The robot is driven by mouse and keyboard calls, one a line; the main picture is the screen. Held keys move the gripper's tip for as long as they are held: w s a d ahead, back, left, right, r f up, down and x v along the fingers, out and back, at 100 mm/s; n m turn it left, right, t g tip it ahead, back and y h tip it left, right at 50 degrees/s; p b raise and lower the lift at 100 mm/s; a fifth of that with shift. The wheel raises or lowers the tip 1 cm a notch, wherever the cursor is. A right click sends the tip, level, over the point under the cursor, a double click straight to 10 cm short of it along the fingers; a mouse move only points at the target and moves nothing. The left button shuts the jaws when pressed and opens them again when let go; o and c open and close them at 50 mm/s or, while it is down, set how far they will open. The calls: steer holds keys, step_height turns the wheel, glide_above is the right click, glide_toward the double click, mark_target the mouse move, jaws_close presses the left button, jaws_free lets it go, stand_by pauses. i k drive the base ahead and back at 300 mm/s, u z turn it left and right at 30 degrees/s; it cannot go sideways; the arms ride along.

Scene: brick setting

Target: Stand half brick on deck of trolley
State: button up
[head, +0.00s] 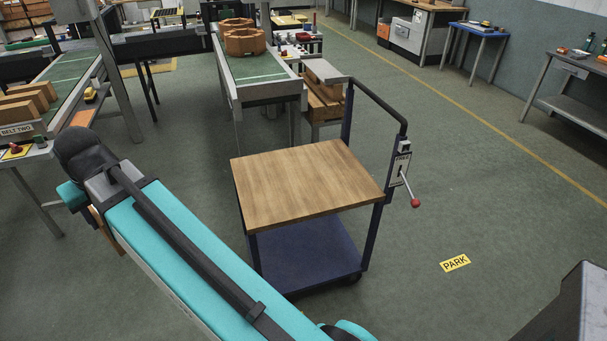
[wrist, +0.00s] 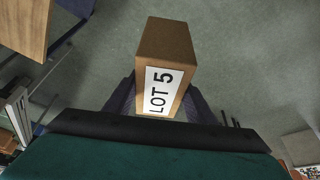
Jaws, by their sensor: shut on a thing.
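The half brick (wrist: 166,45) is a brown block with a white "LOT 5" label on the side facing the wrist camera. My gripper (wrist: 157,98) is shut on it, with a dark finger on each side. The trolley's wooden deck (head: 305,182) is bare in the head view. A corner of it shows at upper left in the wrist view (wrist: 20,27), apart from the brick. The brick is held over green floor, to one side of the deck. In the head view my arm hides the fingers and most or all of the brick.
The trolley has a bent dark handle (head: 378,99), a red-knobbed lever (head: 415,203) and a lower shelf (head: 305,250). A "BELT TWO" conveyor (head: 62,72) is at left. Floor right of the trolley, around a PARK sign (head: 455,263), is clear.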

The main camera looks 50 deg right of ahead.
mark_target(310, 191)
steer(key=u, duration=0.05)
steer(key=i, duration=1)
steer(key=z, duration=0.05)
